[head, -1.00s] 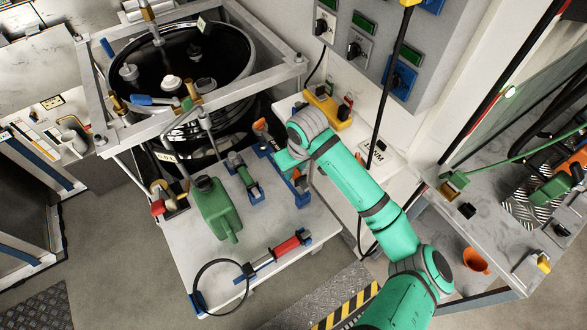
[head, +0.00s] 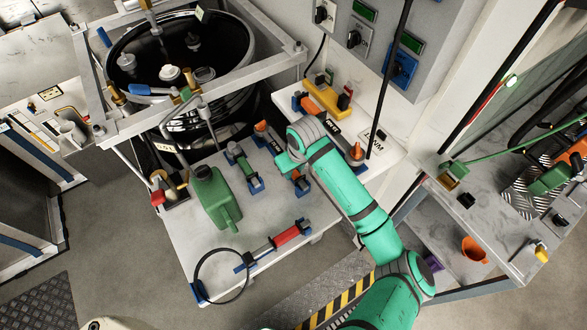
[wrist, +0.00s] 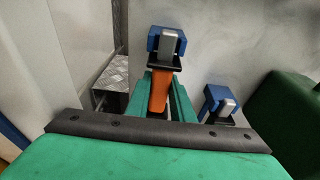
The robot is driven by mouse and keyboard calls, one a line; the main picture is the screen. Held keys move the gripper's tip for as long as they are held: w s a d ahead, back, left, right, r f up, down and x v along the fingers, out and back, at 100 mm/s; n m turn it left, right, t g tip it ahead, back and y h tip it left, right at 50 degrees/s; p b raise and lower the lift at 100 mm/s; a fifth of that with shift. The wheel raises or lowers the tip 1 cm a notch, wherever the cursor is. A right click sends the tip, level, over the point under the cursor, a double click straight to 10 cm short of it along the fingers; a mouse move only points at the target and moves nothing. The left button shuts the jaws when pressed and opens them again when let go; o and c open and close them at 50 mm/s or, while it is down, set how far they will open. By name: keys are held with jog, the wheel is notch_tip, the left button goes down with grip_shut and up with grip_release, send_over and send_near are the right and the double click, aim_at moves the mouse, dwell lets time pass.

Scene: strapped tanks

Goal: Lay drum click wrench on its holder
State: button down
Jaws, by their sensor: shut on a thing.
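My gripper (wrist: 160,95) is shut on an orange handle (wrist: 158,92), seen between its green fingers in the wrist view. I take this to be the drum click wrench. Just beyond it, a blue cradle block (wrist: 152,42) has a grey bar in its notch, in line with the handle; whether the wrench bears fully on the block is unclear. In the head view, a holder with a blue block (head: 303,187) and a dark label strip stands on the pale bench. My arm's end covers part of it and hides the fingers.
A green-handled tool (head: 239,160) lies in blue blocks to the left, near a green jug (head: 213,199). A red-handled tool (head: 286,237) lies at the bench front. A similar orange-ended, labelled piece (head: 333,127) is behind my arm. The drum frame stands behind.

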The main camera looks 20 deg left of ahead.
jog(key=c, duration=1.5)
grip_release()
jog(key=shift+o, duration=0.2)
jog(key=r, duration=0.3)
jog(key=s+d+r, duration=0.1)
jog(key=r, duration=0.6)
jog(key=shift+s+d+r, duration=0.2)
jog(key=shift+d+r, duration=0.15)
jog(key=shift+d, duration=0.05)
